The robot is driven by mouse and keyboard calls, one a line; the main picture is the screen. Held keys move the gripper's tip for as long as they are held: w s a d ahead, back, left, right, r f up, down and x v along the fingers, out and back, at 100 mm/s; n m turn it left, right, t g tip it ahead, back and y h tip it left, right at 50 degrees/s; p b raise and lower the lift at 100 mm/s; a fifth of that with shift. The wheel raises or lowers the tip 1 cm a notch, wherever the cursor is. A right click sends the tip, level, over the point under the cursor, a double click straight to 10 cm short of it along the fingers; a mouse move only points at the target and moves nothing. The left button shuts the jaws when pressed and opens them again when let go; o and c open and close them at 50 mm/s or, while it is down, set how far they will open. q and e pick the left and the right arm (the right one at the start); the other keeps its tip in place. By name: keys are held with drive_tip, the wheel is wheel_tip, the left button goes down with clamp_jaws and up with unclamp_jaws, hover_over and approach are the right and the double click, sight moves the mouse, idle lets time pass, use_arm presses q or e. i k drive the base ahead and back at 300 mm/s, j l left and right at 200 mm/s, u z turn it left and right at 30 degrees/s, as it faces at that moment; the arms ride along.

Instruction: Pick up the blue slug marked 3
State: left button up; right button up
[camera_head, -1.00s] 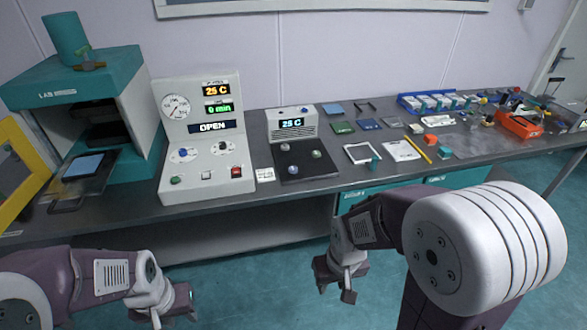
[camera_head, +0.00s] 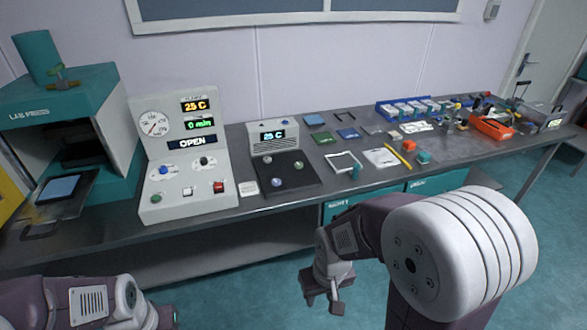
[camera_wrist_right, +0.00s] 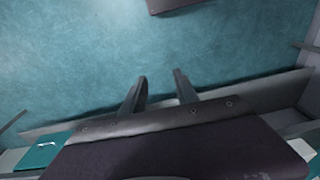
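Three small slugs stand on the dark plate (camera_head: 296,186) in front of the 25 C controller box, in the head view. A bluish one (camera_head: 277,182) is at the front left, a greenish one (camera_head: 299,165) at the right, and a dull one (camera_head: 279,160) at the back. They are too small to read any number. My right gripper (camera_head: 323,301) is empty, low in front of the bench and below its top. In the right wrist view its two fingers (camera_wrist_right: 160,77) are apart over bare floor. My left gripper (camera_head: 170,318) is mostly cut off at the bottom edge.
Left of the plate stand a white control console (camera_head: 187,175) reading OPEN and a teal lab press (camera_head: 75,110). To the right lie a white frame (camera_head: 342,163), a yellow pencil (camera_head: 400,155), blue trays (camera_head: 415,105) and an orange box (camera_head: 492,128). The bench front edge lies between the right gripper and the slugs.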

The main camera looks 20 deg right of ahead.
sight(276, 182)
drive_tip(key=i+l+u, duration=0.15)
drive_tip(key=l+u, duration=0.25)
drive_tip(key=i+l+u, duration=0.1)
drive_tip(key=l+u, duration=0.35)
drive_tip(key=l, duration=0.2)
drive_tip(key=l+u, duration=0.4)
drive_tip(key=k+l+u, duration=0.1)
drive_tip(key=l+u, duration=0.3)
drive_tip(key=l, duration=0.25)
